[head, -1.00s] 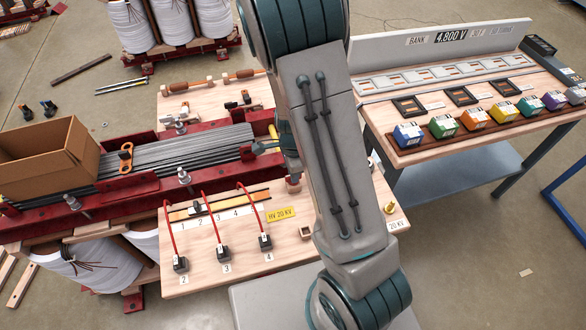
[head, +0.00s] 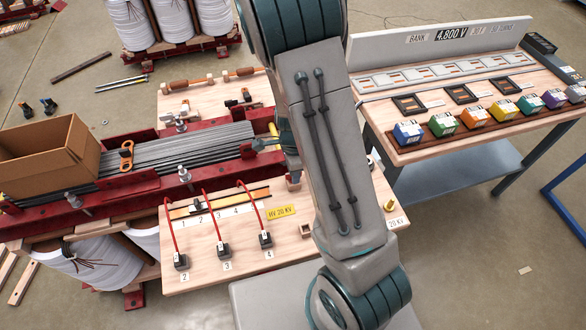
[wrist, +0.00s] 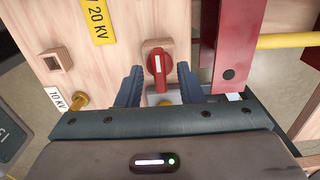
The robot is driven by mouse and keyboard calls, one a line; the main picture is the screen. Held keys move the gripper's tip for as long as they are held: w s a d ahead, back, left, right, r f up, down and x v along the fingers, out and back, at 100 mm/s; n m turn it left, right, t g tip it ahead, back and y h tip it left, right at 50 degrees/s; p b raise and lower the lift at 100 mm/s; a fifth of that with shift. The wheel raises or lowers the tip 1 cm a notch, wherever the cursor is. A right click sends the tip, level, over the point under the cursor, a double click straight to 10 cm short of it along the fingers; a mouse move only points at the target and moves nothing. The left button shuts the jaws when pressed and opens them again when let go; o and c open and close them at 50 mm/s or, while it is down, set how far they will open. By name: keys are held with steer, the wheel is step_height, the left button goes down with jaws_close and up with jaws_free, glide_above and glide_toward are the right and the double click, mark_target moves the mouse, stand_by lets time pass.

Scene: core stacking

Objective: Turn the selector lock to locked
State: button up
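The selector lock (wrist: 158,67) is a red handle on a square plate on the wooden board, seen in the wrist view. The handle points up and down in that view. My gripper (wrist: 159,80) is open, with one dark finger on each side of the handle and a small gap on both sides. Whether the fingers reach down to the handle's depth is hard to tell. No locked or unlocked marking is readable.
A dark red frame (wrist: 229,50) stands right of the selector. A brass post (wrist: 79,100) and a small wooden block (wrist: 56,61) lie left. In the head view, red cables run to black plugs (head: 223,250), and a table with several coloured boxes (head: 441,125) stands right.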

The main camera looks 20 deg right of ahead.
step_height(320, 180, up, 14)
steer(key=p, duration=0.3)
steer(key=shift+f, duration=0.15)
stand_by(0.4)
steer(key=s+r+n+t, duration=0.2)
steer(key=s+r+n, duration=1.1)
steer(key=n, duration=0.5)
steer(key=shift+s+r+t, duration=0.25)
steer(key=shift+s+t, duration=0.15)
steer(key=shift+a, duration=0.1)
